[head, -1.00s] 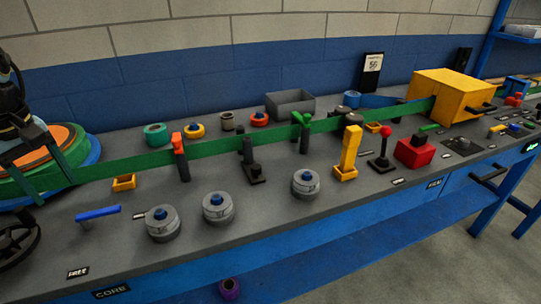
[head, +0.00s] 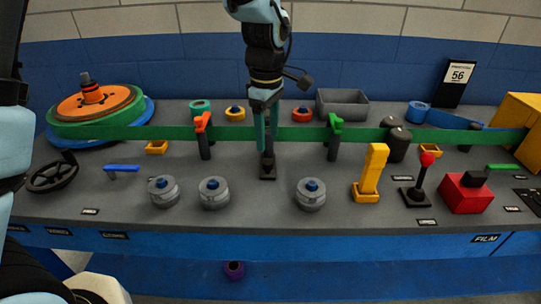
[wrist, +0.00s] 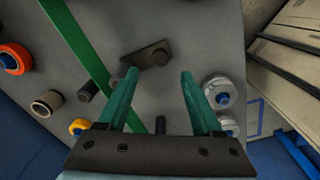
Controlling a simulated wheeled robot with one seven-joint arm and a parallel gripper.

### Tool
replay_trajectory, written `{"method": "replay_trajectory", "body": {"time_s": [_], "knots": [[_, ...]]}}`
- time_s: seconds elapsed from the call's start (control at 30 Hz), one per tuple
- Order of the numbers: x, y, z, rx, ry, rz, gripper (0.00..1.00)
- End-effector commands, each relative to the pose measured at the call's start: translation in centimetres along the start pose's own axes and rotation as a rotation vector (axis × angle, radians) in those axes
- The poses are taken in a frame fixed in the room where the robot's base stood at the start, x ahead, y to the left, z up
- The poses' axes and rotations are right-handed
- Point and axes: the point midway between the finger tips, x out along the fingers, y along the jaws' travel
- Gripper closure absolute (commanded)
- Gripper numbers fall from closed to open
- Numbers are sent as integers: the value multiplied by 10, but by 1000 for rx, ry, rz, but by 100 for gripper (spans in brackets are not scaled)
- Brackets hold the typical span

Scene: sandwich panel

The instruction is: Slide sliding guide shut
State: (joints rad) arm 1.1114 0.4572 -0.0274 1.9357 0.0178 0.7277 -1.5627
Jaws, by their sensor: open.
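A dark guide with a short post on a small black base (head: 267,172) stands at the middle of the bench, in front of the green band (head: 232,133). I take it to be the sliding guide. My gripper (head: 266,146) points down at it, and its fingers hide most of the guide's upper part. In the wrist view the teal fingers (wrist: 160,75) are spread apart with nothing between the tips. The dark base and post (wrist: 149,54) show just beyond the tips, nearer the left finger. Whether a finger touches the guide I cannot tell.
A red-topped post (head: 203,135) and a green-topped post (head: 334,138) stand along the band on either side. Grey knobs (head: 311,194) line the front. A yellow lever (head: 370,175) and red-knobbed joystick (head: 420,178) stand to the right. A grey bin (head: 342,104) sits behind.

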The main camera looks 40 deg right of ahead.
Motion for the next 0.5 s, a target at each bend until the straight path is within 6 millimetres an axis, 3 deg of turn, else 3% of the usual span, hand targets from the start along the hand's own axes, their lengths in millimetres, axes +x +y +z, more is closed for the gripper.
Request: {"method": "replay_trajectory", "body": {"time_s": [0.3, 0.5], "knots": [[56, -1, 0, 0, 0, -4, 33], [73, 0, 0, 0, -1, 0, 33]]}}
